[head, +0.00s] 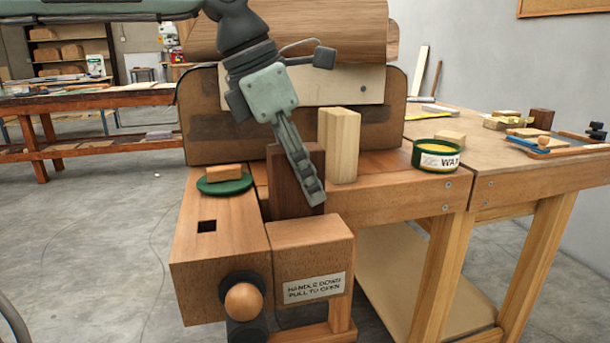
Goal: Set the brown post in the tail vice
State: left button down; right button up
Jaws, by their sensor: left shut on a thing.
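The brown post (282,182) is a dark upright block at the tail vice. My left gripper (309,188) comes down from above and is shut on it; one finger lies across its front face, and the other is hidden. The tail vice (312,243) is a wooden block with a label reading "HANDLE DOWN PULL TO OPEN". A round wooden knob (243,301) on a black hub is at the front. The post's lower end is at the back edge of the labelled block; I cannot tell how deep it sits. My right gripper is not in view.
A pale wood block (339,146) stands upright close right of the post. A green disc (226,187) with a small wooden block (224,173) lies left. A green wax tin (436,155) stands on the bench (392,203). A brown upright panel (215,135) rises behind.

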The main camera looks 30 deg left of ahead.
aim_at(313, 146)
pick_arm(q)
jog(key=shift+f+b, duration=0.45)
jog(key=shift+f, duration=0.05)
jog(key=c, duration=0.9)
grip_release()
jog(key=o, duration=0.4)
jog(key=shift+c, duration=0.2)
jog(key=shift+r+p, duration=3.15)
jog(key=shift+r, duration=0.9)
